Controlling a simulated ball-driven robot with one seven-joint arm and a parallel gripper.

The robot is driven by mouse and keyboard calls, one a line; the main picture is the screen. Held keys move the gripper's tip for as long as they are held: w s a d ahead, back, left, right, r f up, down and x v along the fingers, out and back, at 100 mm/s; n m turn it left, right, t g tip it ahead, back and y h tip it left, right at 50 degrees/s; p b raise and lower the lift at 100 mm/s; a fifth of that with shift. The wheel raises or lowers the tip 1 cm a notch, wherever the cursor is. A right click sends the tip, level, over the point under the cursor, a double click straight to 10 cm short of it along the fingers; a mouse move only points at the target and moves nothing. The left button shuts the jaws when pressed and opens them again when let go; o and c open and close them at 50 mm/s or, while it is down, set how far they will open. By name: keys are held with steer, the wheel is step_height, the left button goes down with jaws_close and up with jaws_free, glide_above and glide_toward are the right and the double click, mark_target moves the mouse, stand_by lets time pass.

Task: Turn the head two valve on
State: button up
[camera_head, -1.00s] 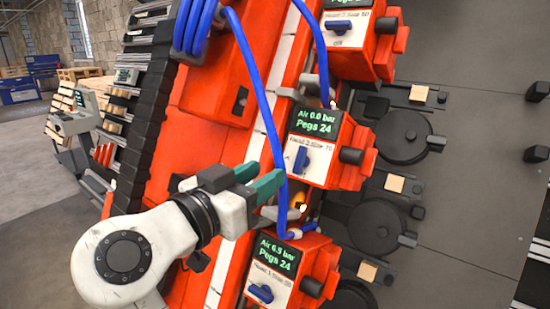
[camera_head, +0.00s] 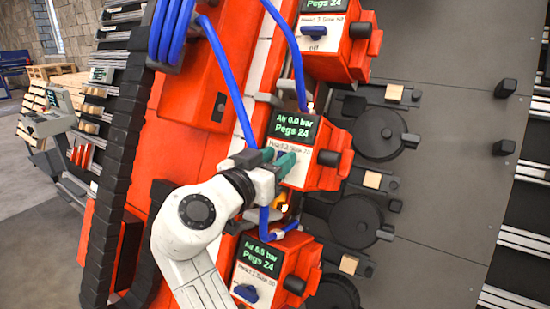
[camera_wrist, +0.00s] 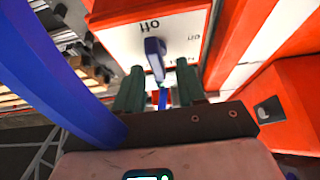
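A blue hose (camera_head: 232,85) hangs left of the middle unit and shows close beside my gripper in the wrist view (camera_wrist: 60,80). Similar red units stand above (camera_head: 340,55) and below (camera_head: 300,262). The lower one reads Air 6.5 bar.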

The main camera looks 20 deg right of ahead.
jaws_close()
steer(key=shift+n, duration=0.4)
steer(key=n+t+y+p, duration=0.1)
steer(key=n, duration=0.2)
steer(key=n+t+y+p, duration=0.1)
steer(key=n+p, duration=0.1)
steer(key=shift+w+a+r+n+y, duration=0.1)
steer(key=shift+r+n+y, duration=0.1)
steer(key=shift+n+y, duration=0.15)
steer(key=n+y+p, duration=0.1)
steer(key=n+p, duration=0.1)
steer(key=n+t+y+p, duration=0.1)
steer(key=n+p, duration=0.2)
steer(key=shift+a+n+y+p, duration=0.1)
steer(key=shift+n+y+p, duration=0.25)
steer(key=n+y, duration=0.1)
steer(key=n, duration=0.2)
steer(key=n+g+y+p, duration=0.1)
steer(key=n, duration=0.2)
steer(key=f+n+y+p, duration=0.1)
steer(key=n+y, duration=0.1)
steer(key=n, duration=0.1)
steer(key=shift+w+a, duration=0.1)
steer(key=shift+a, duration=0.1)
steer(key=shift+g, duration=0.3)
